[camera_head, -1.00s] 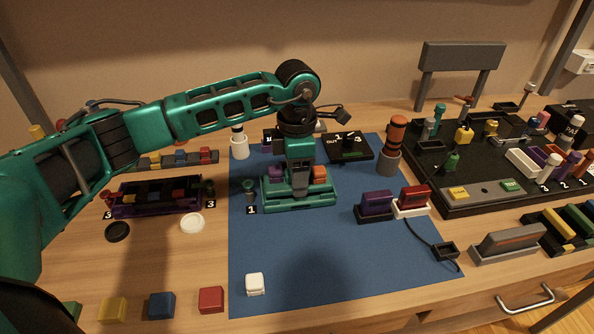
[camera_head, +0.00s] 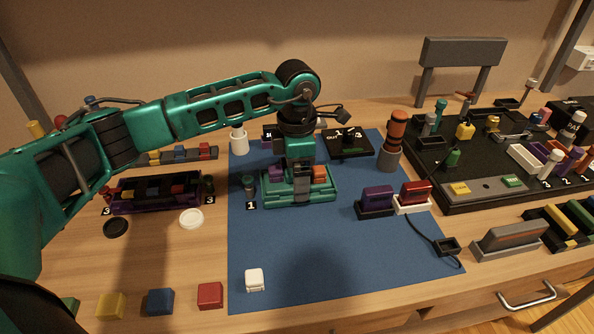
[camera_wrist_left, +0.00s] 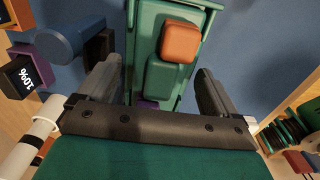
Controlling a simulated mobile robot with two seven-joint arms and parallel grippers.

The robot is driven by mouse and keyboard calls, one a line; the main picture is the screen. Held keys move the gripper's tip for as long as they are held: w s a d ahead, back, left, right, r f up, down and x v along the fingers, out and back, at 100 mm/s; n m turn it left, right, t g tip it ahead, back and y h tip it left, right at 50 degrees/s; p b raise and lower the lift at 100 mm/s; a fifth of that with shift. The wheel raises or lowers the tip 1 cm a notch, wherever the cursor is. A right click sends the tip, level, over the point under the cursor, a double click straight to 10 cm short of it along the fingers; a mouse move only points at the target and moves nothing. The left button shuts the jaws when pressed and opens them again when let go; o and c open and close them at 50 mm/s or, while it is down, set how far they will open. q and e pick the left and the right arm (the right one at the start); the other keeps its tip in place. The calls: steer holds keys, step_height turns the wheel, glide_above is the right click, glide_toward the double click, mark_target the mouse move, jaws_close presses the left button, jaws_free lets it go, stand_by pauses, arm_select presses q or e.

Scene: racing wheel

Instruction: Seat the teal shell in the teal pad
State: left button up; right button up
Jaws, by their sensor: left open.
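My left gripper (camera_head: 301,193) points down over the shell's middle. In the wrist view its fingers (camera_wrist_left: 158,88) are open, one on each side of the shell, with gaps visible. My right gripper is out of view.
A small post (camera_head: 249,185) with a "1" label stands just left of the shell. Purple (camera_head: 377,199) and red (camera_head: 415,194) upright blocks stand to the right. An orange-topped cylinder (camera_head: 394,140) is behind them. The mat's front is mostly clear apart from a white cube (camera_head: 254,279).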

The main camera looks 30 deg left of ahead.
arm_select(q)
steer(key=shift+r, duration=0.95)
step_height(320, 180, up, 11)
steer(key=shift+p, duration=0.35)
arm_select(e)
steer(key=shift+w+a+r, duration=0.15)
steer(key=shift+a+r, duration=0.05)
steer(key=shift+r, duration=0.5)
